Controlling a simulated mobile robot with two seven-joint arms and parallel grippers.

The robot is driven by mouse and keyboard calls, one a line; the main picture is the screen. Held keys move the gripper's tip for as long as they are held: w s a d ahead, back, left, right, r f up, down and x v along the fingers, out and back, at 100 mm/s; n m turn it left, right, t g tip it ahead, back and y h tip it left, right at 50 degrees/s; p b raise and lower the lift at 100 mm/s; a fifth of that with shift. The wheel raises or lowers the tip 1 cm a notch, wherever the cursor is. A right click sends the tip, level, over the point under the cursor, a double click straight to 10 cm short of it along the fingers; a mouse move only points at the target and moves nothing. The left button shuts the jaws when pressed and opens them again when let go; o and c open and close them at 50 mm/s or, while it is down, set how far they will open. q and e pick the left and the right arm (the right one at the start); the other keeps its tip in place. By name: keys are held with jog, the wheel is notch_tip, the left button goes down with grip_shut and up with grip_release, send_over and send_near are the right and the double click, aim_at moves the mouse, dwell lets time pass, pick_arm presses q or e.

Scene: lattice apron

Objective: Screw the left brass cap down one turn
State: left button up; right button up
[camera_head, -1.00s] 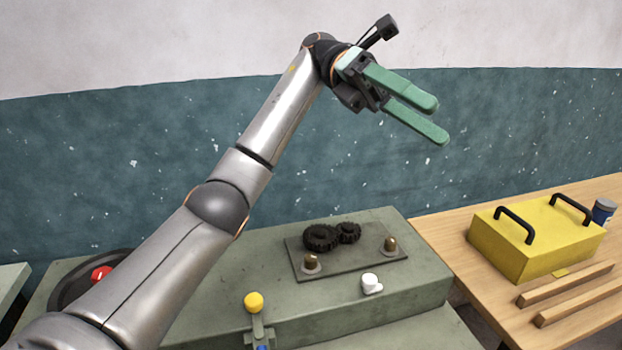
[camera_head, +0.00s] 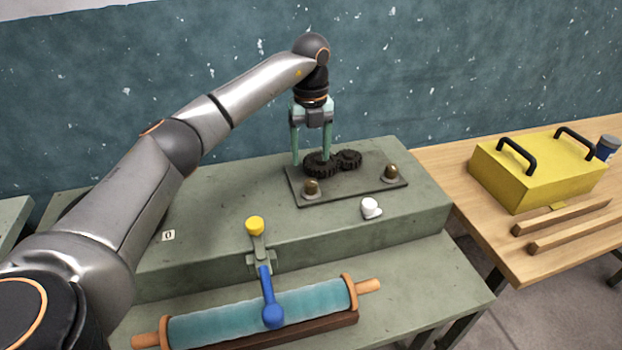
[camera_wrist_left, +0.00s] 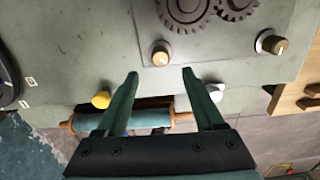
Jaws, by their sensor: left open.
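The left brass cap (camera_head: 311,187) sits upright on a round base at the front left of a dark plate (camera_head: 345,195). It also shows in the left wrist view (camera_wrist_left: 160,55), just beyond the fingertips and in line with the gap between them. A similar right brass cap (camera_head: 391,172) sits on the same plate. My left gripper (camera_head: 311,160) points down, open and empty, its green fingers apart, above the plate near the left cap. Its fingers (camera_wrist_left: 160,75) do not touch the cap. My right gripper is not in view.
Two dark gears (camera_head: 320,166) lie on the plate behind the caps. A white knob (camera_head: 371,207) stands in front. A yellow-knobbed lever (camera_head: 255,226) and a teal roller (camera_head: 200,325) are nearer. A yellow box (camera_head: 535,175) stands on the wooden table to the right.

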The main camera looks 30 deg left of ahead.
aim_at(311, 181)
pick_arm(q)
notch_tip(311, 181, down, 8)
jog(key=shift+f, duration=0.1)
dwell(0.4)
grip_shut()
dwell(0.3)
